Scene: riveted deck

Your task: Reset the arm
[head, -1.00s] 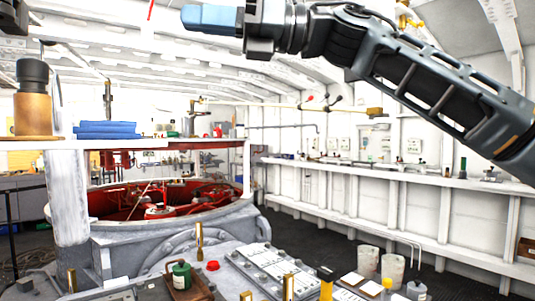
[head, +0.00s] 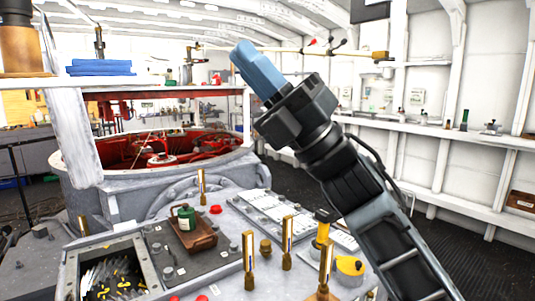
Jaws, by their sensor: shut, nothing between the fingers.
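My gripper (head: 258,68) shows in the head view near the upper middle. Its blue fingers are shut together with nothing between them. They point up and to the left. My arm rises from the lower right corner and bends up to the gripper. The gripper is in the air, apart from everything around it, in front of the white wall and shelf. My arm hides part of the right side of the console.
A grey console (head: 218,240) with upright brass handles fills the lower middle. A green-topped item on a brown base (head: 188,222) and a yellow round item (head: 350,265) stand on it. Folded blue cloths (head: 100,67) lie on a white shelf at left. Dark floor is clear at right.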

